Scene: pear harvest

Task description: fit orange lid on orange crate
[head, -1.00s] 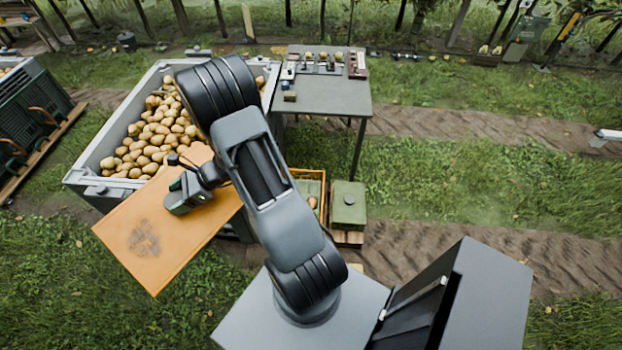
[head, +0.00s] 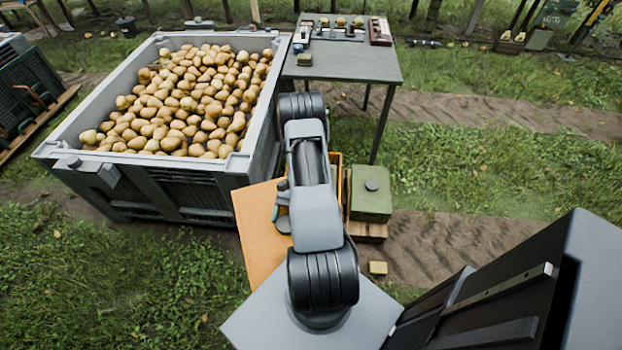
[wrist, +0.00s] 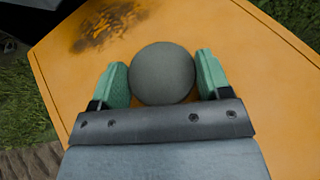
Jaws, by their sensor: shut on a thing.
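The orange lid (head: 258,232) is a flat panel in the head view, left of my arm and in front of the big grey bin. In the wrist view the lid (wrist: 235,50) fills most of the picture, with a dark smudge near its upper left and a round grey knob (wrist: 162,73). My gripper (wrist: 162,75) is shut on the knob, with a green finger pad on each side. In the head view my arm hides most of the gripper. The orange crate (head: 336,162) shows only as a strip of rim behind my arm; the rest is hidden.
A green lidded box (head: 371,195) stands on a pallet just right of the crate. The grey bin (head: 150,190) full of pears is at the left. A grey table (head: 345,62) with small items stands behind. Open grass lies to the right.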

